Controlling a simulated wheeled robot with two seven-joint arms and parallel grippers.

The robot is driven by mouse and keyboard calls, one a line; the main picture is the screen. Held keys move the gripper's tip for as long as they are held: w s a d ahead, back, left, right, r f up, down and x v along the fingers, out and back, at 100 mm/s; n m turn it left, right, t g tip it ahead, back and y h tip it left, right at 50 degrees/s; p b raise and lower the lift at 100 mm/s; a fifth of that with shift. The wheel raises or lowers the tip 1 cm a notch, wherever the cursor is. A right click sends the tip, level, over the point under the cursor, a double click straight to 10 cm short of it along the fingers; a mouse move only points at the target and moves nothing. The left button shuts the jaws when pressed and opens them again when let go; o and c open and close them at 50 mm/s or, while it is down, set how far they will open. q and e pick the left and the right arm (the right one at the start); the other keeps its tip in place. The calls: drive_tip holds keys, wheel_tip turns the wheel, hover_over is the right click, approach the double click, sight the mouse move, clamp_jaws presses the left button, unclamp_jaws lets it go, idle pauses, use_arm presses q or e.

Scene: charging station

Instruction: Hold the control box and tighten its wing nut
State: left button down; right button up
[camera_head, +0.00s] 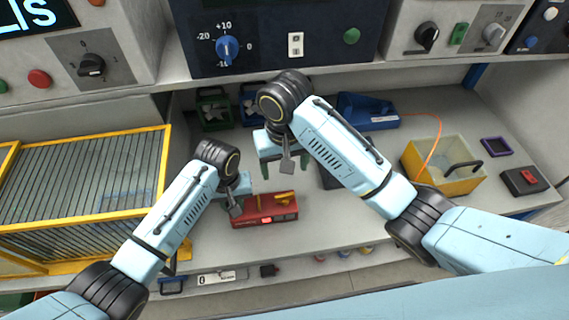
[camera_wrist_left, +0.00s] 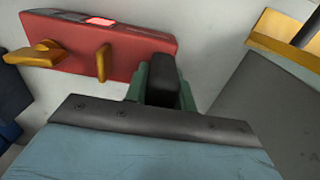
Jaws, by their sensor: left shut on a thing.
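The red control box (camera_head: 262,218) lies on the grey worktop, with a lit red patch on its front face. A yellow wing nut (camera_head: 284,199) sits on its top towards the right. The left wrist view shows the box (camera_wrist_left: 140,45), the wing nut (camera_wrist_left: 36,54) and a second yellow upright piece (camera_wrist_left: 103,63). My left gripper (camera_head: 235,205) is shut on the box's left end; its green fingers (camera_wrist_left: 160,88) partly hide that end. My right gripper (camera_head: 286,166) is empty above and behind the box, its green fingers apart.
A yellow-rimmed bin (camera_head: 445,182) with a black handle stands at right. A yellow slatted rack (camera_head: 80,190) is at left. The worktop right of the box is mostly clear.

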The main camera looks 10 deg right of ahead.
use_arm(q)
drive_tip(key=c, duration=1.1)
unclamp_jaws()
drive_tip(key=shift+r, duration=0.1)
